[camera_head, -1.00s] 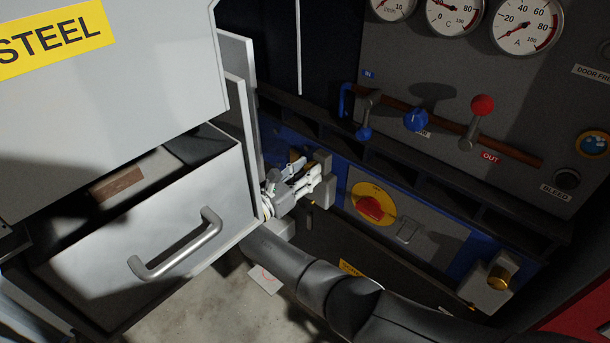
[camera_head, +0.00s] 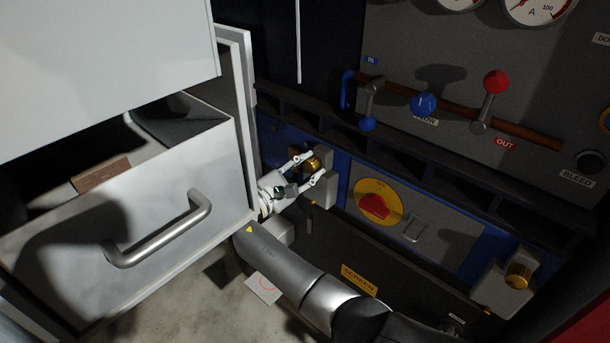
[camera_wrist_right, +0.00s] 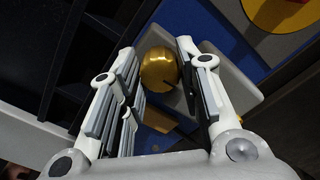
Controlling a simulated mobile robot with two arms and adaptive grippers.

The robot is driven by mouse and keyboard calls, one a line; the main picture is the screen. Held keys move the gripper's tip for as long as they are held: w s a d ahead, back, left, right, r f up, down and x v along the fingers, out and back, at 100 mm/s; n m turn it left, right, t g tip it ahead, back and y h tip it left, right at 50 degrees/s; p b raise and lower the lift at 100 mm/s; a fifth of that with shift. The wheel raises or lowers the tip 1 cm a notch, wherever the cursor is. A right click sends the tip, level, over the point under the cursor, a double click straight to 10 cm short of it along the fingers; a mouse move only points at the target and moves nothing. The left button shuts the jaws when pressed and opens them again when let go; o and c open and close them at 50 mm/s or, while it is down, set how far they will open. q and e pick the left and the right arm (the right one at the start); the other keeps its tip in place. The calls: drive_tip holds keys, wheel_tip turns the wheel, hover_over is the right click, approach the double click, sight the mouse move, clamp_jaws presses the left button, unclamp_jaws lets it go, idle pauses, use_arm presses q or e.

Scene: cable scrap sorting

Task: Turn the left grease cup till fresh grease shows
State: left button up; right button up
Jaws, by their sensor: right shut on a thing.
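The left grease cup is a brass, rounded cap (camera_head: 313,164) on a grey block at the left end of the blue panel. In the right wrist view it shows large as a shiny golden cap (camera_wrist_right: 159,68) between the fingers. My right gripper (camera_head: 317,168) reaches in beside the open drawer and is shut on this cup, one finger on each side. The right grease cup (camera_head: 517,275) is a similar brass cap at the panel's lower right. No fresh grease can be made out. My left gripper is out of view.
An open grey drawer (camera_head: 60,236) with a bar handle (camera_head: 160,237) stands close left of my right gripper. A red knob on a yellow disc (camera_head: 374,207) is right of the cup. Blue- and red-knobbed levers (camera_head: 496,82) stick out above.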

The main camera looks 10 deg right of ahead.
drive_tip(key=shift+d+r+m, duration=0.1)
drive_tip(key=shift+m, duration=0.3)
drive_tip(key=o, duration=0.7)
drive_tip(key=shift+w, duration=0.1)
drive_tip(key=shift+c, duration=0.2)
drive_tip(key=o, duration=0.3)
drive_tip(key=shift+w+d, duration=0.1)
drive_tip(key=shift+o, duration=0.2)
